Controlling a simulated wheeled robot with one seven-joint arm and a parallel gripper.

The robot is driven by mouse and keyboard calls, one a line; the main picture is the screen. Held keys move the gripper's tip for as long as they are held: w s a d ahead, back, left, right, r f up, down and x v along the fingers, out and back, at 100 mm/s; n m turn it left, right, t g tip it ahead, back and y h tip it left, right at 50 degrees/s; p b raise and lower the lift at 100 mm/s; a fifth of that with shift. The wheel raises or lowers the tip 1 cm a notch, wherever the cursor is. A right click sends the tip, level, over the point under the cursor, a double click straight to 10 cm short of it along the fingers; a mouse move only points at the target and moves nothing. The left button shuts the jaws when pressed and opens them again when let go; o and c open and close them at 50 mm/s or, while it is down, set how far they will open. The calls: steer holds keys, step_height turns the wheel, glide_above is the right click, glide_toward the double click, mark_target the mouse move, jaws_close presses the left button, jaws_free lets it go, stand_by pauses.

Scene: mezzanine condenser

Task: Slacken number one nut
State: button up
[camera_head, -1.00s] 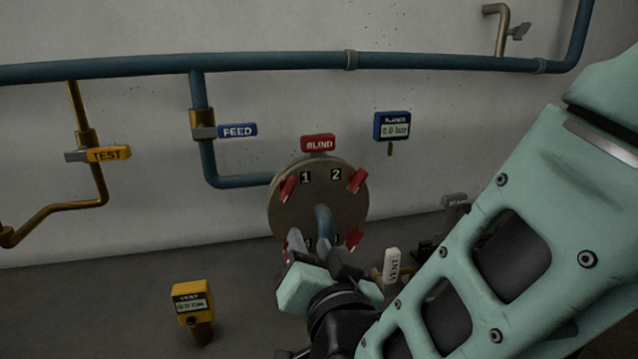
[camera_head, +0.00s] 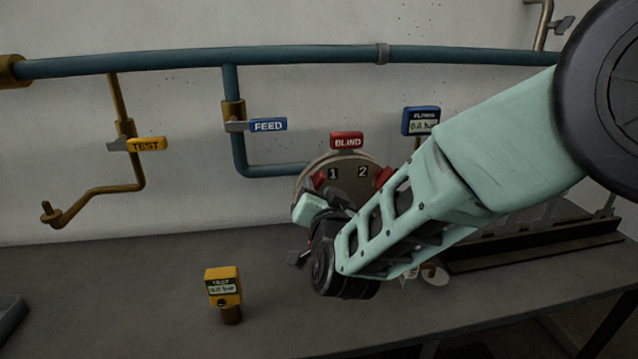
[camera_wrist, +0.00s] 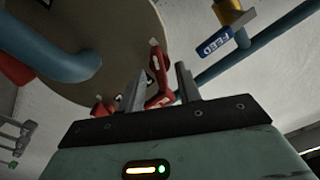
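The round blind flange (camera_head: 350,166) is on the wall under the red BLIND sign (camera_head: 346,140). The number 1 nut (camera_head: 319,179) is red and sits at its upper left beside the "1" mark. The red number 2 nut (camera_head: 383,177) is at its upper right. My gripper (camera_head: 313,203) is in front of the flange's left side and hides its lower part. In the wrist view my gripper (camera_wrist: 160,85) is open. A red nut (camera_wrist: 159,68) shows in the gap between the fingers; whether they touch it I cannot tell.
A FEED valve (camera_head: 236,126) and TEST valve (camera_head: 122,144) hang left of the flange. A blue gauge (camera_head: 421,121) is at the right. A yellow test gauge (camera_head: 224,288) stands on the bench in front. A dark rack (camera_head: 540,240) lies at the right.

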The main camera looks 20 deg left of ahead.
steer(key=shift+w+a, duration=0.25)
steer(key=shift+w, duration=0.25)
jaws_close()
